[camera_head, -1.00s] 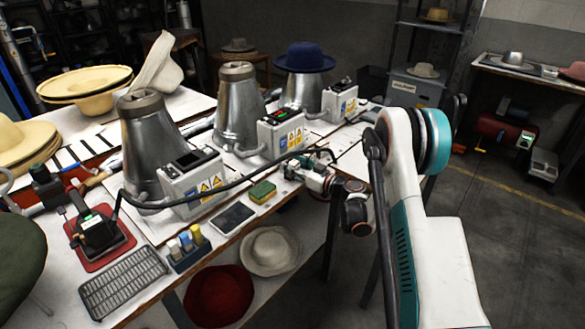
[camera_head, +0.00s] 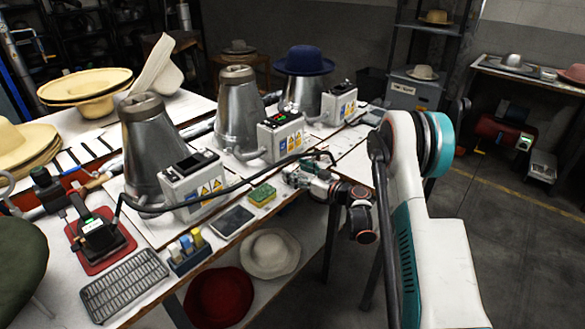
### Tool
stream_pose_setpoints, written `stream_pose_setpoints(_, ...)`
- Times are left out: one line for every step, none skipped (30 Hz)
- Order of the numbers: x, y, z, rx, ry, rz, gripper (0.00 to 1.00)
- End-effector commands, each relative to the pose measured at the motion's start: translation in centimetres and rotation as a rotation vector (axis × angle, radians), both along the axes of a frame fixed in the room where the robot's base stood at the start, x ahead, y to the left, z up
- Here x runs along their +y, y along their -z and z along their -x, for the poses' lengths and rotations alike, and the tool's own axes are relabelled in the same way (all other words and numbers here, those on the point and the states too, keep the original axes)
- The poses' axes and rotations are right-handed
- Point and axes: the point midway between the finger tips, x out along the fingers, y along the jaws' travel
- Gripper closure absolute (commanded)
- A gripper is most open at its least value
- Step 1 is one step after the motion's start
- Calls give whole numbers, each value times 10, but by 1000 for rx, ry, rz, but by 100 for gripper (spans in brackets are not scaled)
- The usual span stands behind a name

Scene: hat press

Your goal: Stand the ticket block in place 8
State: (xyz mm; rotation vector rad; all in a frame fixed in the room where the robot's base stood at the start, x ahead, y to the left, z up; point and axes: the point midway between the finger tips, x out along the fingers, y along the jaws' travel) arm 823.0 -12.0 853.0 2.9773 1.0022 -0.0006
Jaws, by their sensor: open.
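My gripper (camera_head: 291,177) is over the near edge of the white work table (camera_head: 148,228), at the right end of its front row. Its jaws are open, small and partly hidden by its own body; I see nothing held. A yellow and green block (camera_head: 262,194) lies on the table just left of and nearer than the gripper, apart from it. I cannot tell whether it is the ticket block. A dark holder (camera_head: 190,260) with yellow, blue and white upright pieces stands further left. No number 8 is readable, so I cannot make out place 8.
Several metal hat presses with control boxes (camera_head: 193,186) stand behind the gripper. A black cable (camera_head: 250,172) runs across to the gripper's area. A dark flat tablet (camera_head: 232,221), a wire rack (camera_head: 123,286) and a red-based device (camera_head: 100,240) lie along the front. Hats (camera_head: 270,253) sit below.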

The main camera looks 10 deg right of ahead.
Motion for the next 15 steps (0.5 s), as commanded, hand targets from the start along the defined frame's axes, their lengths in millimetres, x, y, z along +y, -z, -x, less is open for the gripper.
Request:
stream_pose_setpoints(-7, -5, 8, 0, 2, 0, 35)
stream_pose_setpoints(-11, -7, 12, 0, 2, 0, 35)
stream_pose_setpoints(-17, -8, 19, 0, 4, 0, 35)
stream_pose_setpoints(-21, -10, 24, 0, 3, 0, 35)
stream_pose_setpoints(-25, -10, 30, 0, 2, 0, 35)
stream_pose_setpoints(-31, -8, 37, 0, 4, 0, 35)
stream_pose_setpoints(-35, -8, 42, 0, 3, 0, 35)
stream_pose_setpoints(-39, -7, 47, 0, 2, 0, 35)
stream_pose_setpoints(-44, -7, 54, 0, 3, 0, 35)
stream_pose_setpoints(-48, -7, 59, 0, 3, 0, 35)
stream_pose_setpoints(-51, -7, 63, 0, 2, 0, 35)
stream_pose_setpoints(-55, -7, 69, 0, 3, 0, 35)
stream_pose_setpoints(-58, -6, 73, 0, 3, 0, 35)
stream_pose_setpoints(-60, -4, 76, 0, 2, 0, 35)
stream_pose_setpoints(-63, -3, 80, 0, 1, 0, 35)
